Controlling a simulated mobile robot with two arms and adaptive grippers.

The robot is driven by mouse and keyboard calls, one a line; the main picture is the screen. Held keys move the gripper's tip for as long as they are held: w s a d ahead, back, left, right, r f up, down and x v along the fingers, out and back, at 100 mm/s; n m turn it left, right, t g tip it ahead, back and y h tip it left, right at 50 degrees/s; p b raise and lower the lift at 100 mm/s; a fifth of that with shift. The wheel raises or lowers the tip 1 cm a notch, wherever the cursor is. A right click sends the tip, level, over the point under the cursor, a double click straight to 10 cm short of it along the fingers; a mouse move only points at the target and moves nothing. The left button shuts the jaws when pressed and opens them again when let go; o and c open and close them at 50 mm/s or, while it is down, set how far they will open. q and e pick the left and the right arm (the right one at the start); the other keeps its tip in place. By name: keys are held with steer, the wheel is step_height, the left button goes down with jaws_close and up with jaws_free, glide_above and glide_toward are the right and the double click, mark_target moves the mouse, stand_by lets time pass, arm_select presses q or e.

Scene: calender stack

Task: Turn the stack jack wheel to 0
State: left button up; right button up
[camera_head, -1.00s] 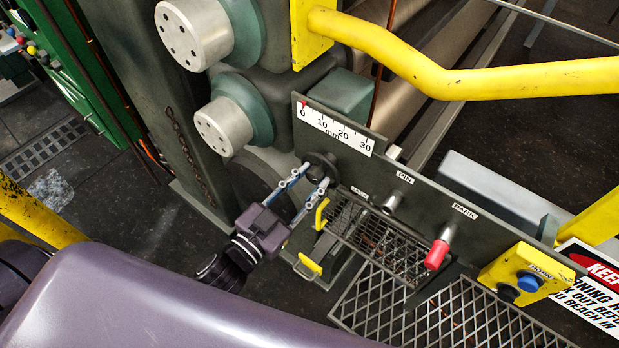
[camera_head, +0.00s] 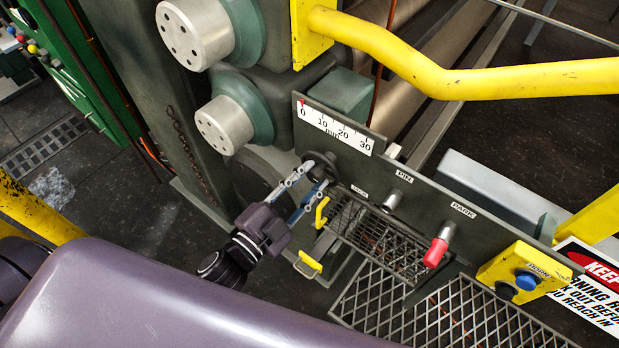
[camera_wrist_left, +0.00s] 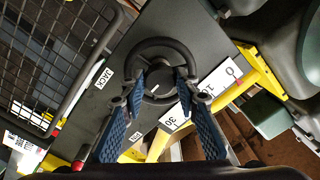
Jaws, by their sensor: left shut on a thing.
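The black jack wheel (camera_head: 322,160) is mounted on the dark panel at the left, below the scale. The wrist view shows its round rim (camera_wrist_left: 158,42) and hub close up, beside the JACK label (camera_wrist_left: 103,78). My left gripper (camera_head: 317,174) is shut on the wheel, its two blue-padded fingers reaching inside the rim on either side of the hub; it also shows in the wrist view (camera_wrist_left: 160,85). The white mm scale (camera_head: 335,130) reads 0 to 30, and a small red pointer (camera_head: 303,102) stands at the 0 end. My right gripper is out of view.
The panel also carries a PIN knob (camera_head: 392,202) and a red-gripped PARK handle (camera_head: 436,252). A yellow horn box (camera_head: 522,268) with a blue button is at the right. A yellow rail (camera_head: 470,80) crosses above. Metal mesh (camera_head: 420,310) lies below.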

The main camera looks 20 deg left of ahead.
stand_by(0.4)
arm_select(q)
steer(key=o, duration=1.1)
steer(key=shift+o, duration=0.2)
steer(key=shift+s, duration=0.1)
steer(key=v, duration=1.2)
